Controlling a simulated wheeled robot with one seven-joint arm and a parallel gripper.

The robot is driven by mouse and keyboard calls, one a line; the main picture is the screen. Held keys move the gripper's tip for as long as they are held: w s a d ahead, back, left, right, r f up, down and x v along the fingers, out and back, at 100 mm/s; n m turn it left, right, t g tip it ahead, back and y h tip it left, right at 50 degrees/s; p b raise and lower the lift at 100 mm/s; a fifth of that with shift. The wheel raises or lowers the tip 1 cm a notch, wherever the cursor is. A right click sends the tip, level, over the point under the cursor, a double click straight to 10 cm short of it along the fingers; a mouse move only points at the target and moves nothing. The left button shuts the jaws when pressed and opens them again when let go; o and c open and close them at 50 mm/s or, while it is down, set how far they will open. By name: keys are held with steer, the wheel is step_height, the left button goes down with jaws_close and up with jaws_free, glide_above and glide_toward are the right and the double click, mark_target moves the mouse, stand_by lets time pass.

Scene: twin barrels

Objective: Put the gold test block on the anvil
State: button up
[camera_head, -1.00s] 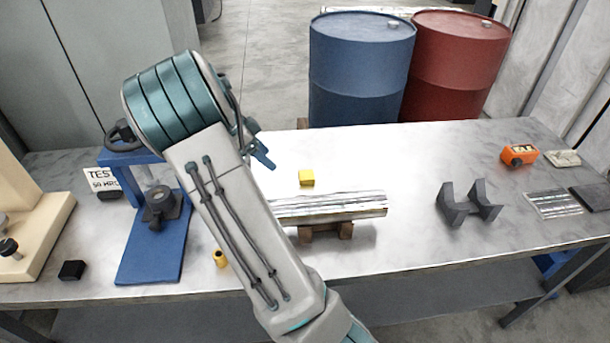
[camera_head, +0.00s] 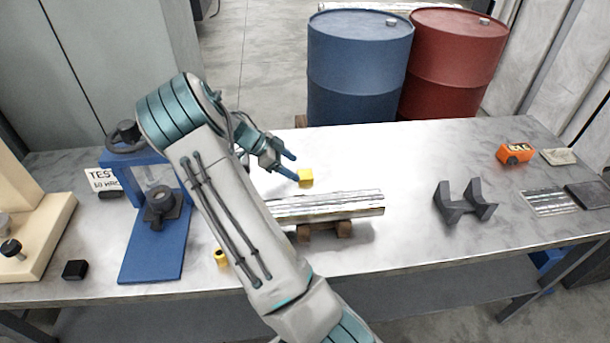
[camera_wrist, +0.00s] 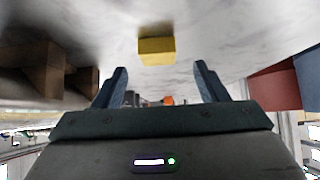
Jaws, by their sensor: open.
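The gold test block (camera_head: 306,178) is a small yellow cube on the steel table, just behind the metal bar. It also shows in the wrist view (camera_wrist: 157,50), ahead of my fingertips and roughly centred between them. My gripper (camera_head: 292,167) is open and empty, just left of the block in the head view; its two blue fingers also show in the wrist view (camera_wrist: 160,78). The anvil (camera_head: 161,203) is the dark round piece on the blue tester's base at left, with the tester's head above it.
A shiny metal bar (camera_head: 335,205) on wooden supports lies close in front of the block. A dark V-shaped stand (camera_head: 464,205) and an orange device (camera_head: 514,153) stand to the right. A small yellow cylinder (camera_head: 221,258) and black block (camera_head: 75,269) lie near the front edge.

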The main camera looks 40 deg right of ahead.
mark_target(305, 174)
steer(key=p+x, duration=0.1)
steer(key=x, duration=0.3)
steer(key=shift+s+d+f, duration=0.15)
steer(key=shift+s, duration=0.1)
steer(key=c, duration=1.4)
